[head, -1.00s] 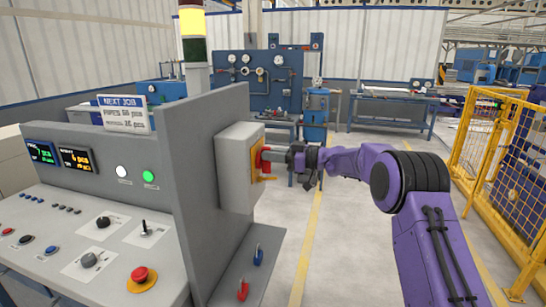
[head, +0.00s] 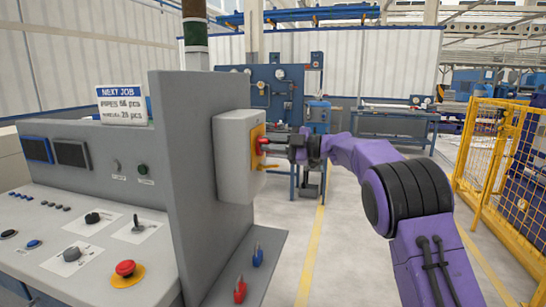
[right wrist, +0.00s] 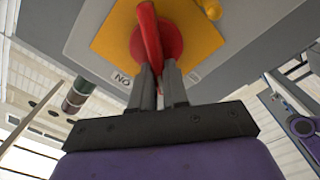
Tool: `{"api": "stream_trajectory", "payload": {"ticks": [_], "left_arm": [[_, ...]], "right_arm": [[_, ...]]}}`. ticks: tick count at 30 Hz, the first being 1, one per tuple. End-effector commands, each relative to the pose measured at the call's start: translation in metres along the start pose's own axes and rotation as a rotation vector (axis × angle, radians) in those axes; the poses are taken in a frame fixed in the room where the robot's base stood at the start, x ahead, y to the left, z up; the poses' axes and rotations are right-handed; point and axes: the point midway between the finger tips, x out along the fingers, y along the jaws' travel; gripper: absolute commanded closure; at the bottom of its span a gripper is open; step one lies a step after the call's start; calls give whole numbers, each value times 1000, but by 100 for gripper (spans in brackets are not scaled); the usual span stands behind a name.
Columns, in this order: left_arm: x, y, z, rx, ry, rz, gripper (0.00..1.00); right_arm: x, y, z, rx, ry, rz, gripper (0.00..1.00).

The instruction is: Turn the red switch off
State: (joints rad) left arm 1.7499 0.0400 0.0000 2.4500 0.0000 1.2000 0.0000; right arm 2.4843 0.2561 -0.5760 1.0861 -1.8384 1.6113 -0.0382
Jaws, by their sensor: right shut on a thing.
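The red switch (head: 262,145) sits on a yellow plate (head: 256,158) on the side of a grey box (head: 232,165). My right gripper (head: 275,148) reaches it from the right. In the right wrist view the red switch handle (right wrist: 149,35) stands on a round red base over the yellow plate (right wrist: 110,38). There my right gripper (right wrist: 160,75) is shut on the handle's lower part. A label by the plate is partly hidden behind the fingers, with "NO" readable. My left gripper is not in view.
The grey box is mounted on a tall grey panel (head: 190,120) beside the sloping console (head: 60,225). The console displays (head: 72,153) are dark. A red mushroom button (head: 125,268) is at the front. Blue and red levers stand below the box. A yellow fence (head: 500,160) is at right.

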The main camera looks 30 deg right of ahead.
Motion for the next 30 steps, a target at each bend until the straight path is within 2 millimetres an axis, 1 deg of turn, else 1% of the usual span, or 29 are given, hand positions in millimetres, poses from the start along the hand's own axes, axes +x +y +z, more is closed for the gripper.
{"api": "stream_trajectory", "payload": {"ticks": [1,6,12,21,30], "left_arm": [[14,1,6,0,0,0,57],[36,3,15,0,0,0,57],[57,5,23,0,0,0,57],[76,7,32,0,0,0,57],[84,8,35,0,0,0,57]], "right_arm": [[0,-6,4,-48,1,2,100],[1,-10,4,-211,0,1,100],[0,-12,4,-381,1,2,100],[0,-14,4,-567,1,2,100],[0,-13,4,-650,0,2,100]]}}
